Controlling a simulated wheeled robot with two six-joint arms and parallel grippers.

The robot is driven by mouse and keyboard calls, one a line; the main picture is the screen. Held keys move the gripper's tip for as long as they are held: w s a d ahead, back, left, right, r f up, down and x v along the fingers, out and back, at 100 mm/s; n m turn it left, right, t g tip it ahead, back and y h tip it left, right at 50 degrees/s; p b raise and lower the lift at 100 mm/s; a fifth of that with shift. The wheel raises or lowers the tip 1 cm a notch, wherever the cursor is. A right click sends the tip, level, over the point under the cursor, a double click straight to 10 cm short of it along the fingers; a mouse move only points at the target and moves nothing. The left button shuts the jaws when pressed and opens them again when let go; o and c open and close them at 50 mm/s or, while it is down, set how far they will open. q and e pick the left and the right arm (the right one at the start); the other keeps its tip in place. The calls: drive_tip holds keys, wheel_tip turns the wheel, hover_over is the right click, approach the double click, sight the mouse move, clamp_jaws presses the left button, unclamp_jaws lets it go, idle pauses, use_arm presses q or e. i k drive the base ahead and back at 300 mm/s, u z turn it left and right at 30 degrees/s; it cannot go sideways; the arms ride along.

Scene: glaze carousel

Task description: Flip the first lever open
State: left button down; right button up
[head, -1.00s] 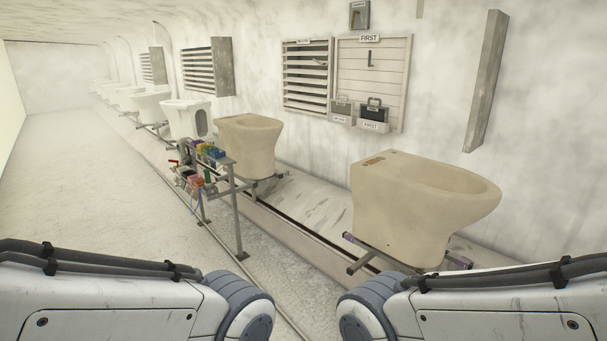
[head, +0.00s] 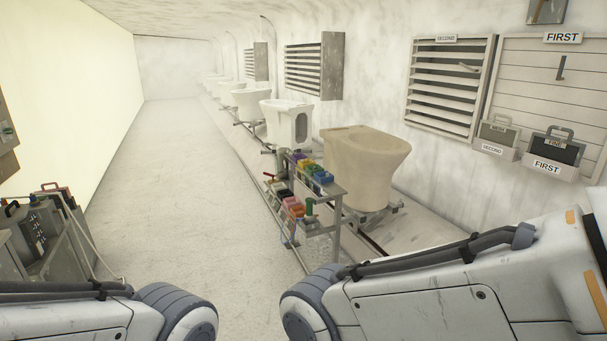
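The shutter panel labelled FIRST (head: 533,72) is on the right wall, with its slats lying flat and closed. A small dark L-shaped lever (head: 561,68) sits on its upper part. Beside it on the left is the panel labelled SECOND (head: 443,98), whose slats stand open with dark gaps; a pale lever (head: 468,68) sticks out from it. My two arms cross the bottom of the head view, but neither gripper is in view. No part of my arms touches the panels.
A rack of colourful containers (head: 307,180) stands ahead by a beige toilet bowl (head: 365,160) on the rail line. Cases labelled FIRST (head: 556,149) and SECOND (head: 498,133) sit below the panels. Equipment (head: 42,230) stands at left. The floor (head: 165,170) at centre-left is clear.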

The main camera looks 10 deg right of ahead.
sight(559, 78)
drive_tip(key=z, duration=0.15)
drive_tip(key=i, duration=1.6)
drive_tip(key=z, duration=1.2)
drive_tip(key=i, duration=1.15)
drive_tip(key=z, duration=0.75)
